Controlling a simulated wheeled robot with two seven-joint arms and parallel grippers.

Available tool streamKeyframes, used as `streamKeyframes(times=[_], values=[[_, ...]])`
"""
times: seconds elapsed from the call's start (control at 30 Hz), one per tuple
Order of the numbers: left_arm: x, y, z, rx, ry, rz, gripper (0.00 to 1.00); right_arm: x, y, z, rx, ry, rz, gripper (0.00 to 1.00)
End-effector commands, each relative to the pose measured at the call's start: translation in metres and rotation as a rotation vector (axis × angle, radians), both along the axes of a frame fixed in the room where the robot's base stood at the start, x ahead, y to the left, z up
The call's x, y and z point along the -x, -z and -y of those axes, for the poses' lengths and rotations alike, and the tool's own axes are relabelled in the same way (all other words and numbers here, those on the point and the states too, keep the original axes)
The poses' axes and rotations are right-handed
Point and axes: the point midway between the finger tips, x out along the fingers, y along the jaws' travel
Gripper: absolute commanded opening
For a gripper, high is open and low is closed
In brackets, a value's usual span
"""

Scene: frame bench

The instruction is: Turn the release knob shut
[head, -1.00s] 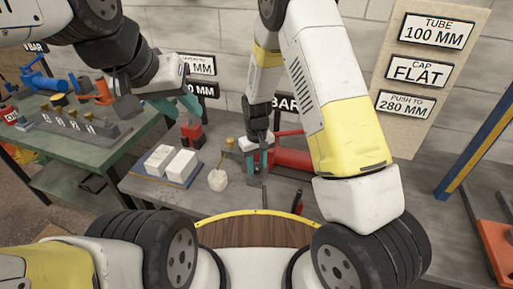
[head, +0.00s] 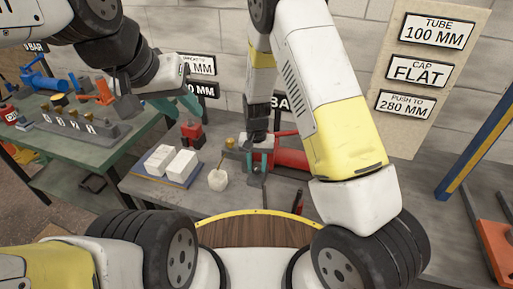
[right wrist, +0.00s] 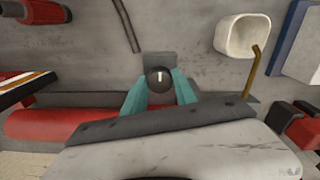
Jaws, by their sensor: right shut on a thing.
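The release knob (right wrist: 160,79) is a round black knob with a white mark, upright in the right wrist view. My right gripper (right wrist: 160,88) is shut on it, with one teal finger at each side. In the head view my right gripper (head: 258,160) is over the red pump (head: 290,159) on the grey bench, and its fingers hide the knob there. The red pump body also shows behind my gripper in the right wrist view (right wrist: 50,124). My left gripper (head: 180,105) hangs empty above the bench gap at the left, its teal fingers apart.
A white cup (head: 218,180) with a brass-coloured stick stands just left of my right gripper. White blocks (head: 171,162) lie on a blue tray, with a red and black item (head: 192,134) behind. A sign board (head: 415,75) is at the right. The bench front is mostly clear.

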Motion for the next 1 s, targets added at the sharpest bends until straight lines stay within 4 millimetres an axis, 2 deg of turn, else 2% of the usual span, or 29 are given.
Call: streamKeyframes(times=[0.37,0.4,0.5,0.83,1.0], values=[[0.000,0.000,0.000,0.000,0.000,0.000,0.36,0.000,0.000,0.000,-0.001,0.008,0.001,0.00],[0.000,0.000,0.000,0.000,0.000,0.000,0.36,0.000,0.000,0.000,-0.001,0.008,0.001,0.36],[0.000,0.000,0.000,0.000,0.000,0.000,0.36,0.000,0.000,0.000,-0.001,0.008,0.001,0.55],[0.000,0.000,0.000,0.000,0.000,0.000,0.36,0.000,-0.001,0.000,-0.001,0.006,0.001,0.55],[0.000,0.000,0.000,0.000,0.000,0.000,0.36,-0.001,-0.021,-0.001,-0.002,0.005,0.004,0.55]])
